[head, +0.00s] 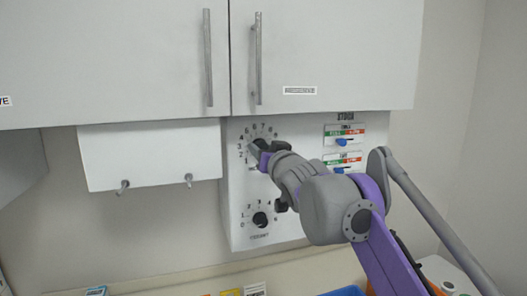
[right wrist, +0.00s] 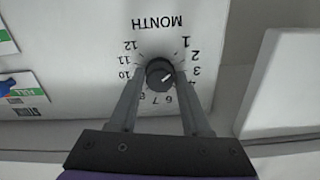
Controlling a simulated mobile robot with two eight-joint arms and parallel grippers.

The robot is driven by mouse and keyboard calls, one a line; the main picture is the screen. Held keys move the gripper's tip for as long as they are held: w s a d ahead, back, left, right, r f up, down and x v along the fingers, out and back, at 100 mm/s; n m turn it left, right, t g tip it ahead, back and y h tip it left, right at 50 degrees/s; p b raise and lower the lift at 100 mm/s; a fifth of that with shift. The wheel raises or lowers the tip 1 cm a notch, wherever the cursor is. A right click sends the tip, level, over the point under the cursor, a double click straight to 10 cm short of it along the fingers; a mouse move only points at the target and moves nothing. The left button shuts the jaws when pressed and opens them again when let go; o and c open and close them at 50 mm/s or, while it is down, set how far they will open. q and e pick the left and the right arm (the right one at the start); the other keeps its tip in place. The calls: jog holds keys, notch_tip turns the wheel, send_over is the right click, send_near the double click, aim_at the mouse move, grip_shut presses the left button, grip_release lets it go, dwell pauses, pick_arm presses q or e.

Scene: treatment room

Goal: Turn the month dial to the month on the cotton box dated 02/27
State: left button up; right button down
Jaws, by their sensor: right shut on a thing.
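The month dial is a dark round knob (right wrist: 159,71) under the word MONTH, which appears upside down in the right wrist view. Numbers ring it, and its white mark slants up to the right, toward about the 2 or 3; I cannot tell which. My right gripper (right wrist: 160,76) is shut on the knob, one finger on each side. In the head view my right gripper (head: 264,154) covers most of this upper dial on the white panel (head: 238,190). Small boxes, among them a white one (head: 255,289), are cut off at the bottom edge; no date is readable. My left gripper is out of view.
A second dark dial (head: 260,219) sits lower on the panel. Two blue sliders (head: 345,142) are at its right. Closed cabinets (head: 330,60) hang above, and a white box with two hooks (head: 150,157) is to the left. A blue container (head: 343,292) shows at the bottom.

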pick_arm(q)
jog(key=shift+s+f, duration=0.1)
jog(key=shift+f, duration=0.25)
pick_arm(e)
jog(key=m, duration=0.3)
jog(key=shift+c, duration=1.8)
grip_release()
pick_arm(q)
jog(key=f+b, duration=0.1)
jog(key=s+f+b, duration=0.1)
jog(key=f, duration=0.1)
pick_arm(e)
jog(key=v, duration=1)
jog(key=shift+s+d, duration=0.15)
jog(key=shift+s, duration=0.25)
